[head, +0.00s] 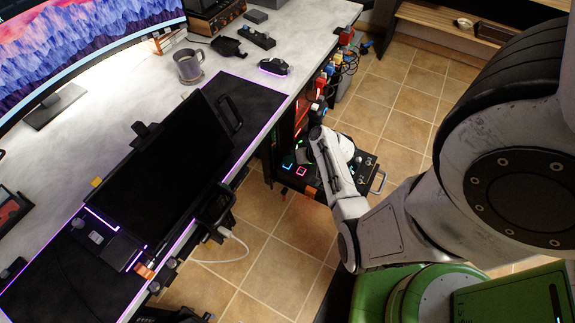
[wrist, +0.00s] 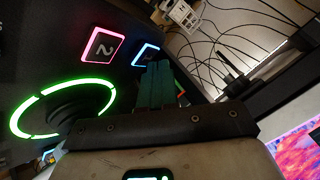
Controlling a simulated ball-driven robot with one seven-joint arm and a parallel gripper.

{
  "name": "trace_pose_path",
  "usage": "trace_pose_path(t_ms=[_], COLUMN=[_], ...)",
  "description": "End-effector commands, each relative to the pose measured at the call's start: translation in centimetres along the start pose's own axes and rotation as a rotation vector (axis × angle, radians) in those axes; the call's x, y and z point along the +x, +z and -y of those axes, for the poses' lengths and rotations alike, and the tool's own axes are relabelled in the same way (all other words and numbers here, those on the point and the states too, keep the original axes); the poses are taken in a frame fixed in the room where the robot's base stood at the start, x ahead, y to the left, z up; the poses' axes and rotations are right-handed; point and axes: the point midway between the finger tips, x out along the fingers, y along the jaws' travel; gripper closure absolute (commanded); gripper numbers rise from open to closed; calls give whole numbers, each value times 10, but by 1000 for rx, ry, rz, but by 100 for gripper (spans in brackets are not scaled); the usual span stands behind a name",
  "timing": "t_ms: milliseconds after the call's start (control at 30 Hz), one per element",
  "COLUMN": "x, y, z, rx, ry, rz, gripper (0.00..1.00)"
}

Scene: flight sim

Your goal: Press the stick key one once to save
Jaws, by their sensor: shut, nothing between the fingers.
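My gripper (wrist: 157,85) is shut, its teal fingers together and empty, over a black key panel in the wrist view. A blue-lit key (wrist: 146,52) shows just beyond the fingertips, partly covered; I cannot read its mark. A pink-lit key marked 2 (wrist: 101,46) lies to its left. A green-lit ring (wrist: 62,107) surrounds a dark round part, lower left. I cannot tell which key is one, or whether the fingers touch a key. In the head view, the panel (head: 296,185) with lit keys is partly hidden by my arm.
A long desk (head: 130,75) fills the left, with a mug (head: 188,66), a mouse (head: 274,66) and a dark screen (head: 165,160). Cables and coloured plugs (head: 329,72) hang near the panel. Tiled floor (head: 405,105) is open to the right.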

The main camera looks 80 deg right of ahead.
Motion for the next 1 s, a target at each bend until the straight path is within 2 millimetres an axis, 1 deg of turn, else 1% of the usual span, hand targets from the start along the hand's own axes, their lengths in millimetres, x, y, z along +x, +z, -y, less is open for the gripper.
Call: trace_pose_path(t_ms=[1000], x=[5], y=[4], z=[-4], rx=[0], ry=[0], rz=[0], gripper=[100])
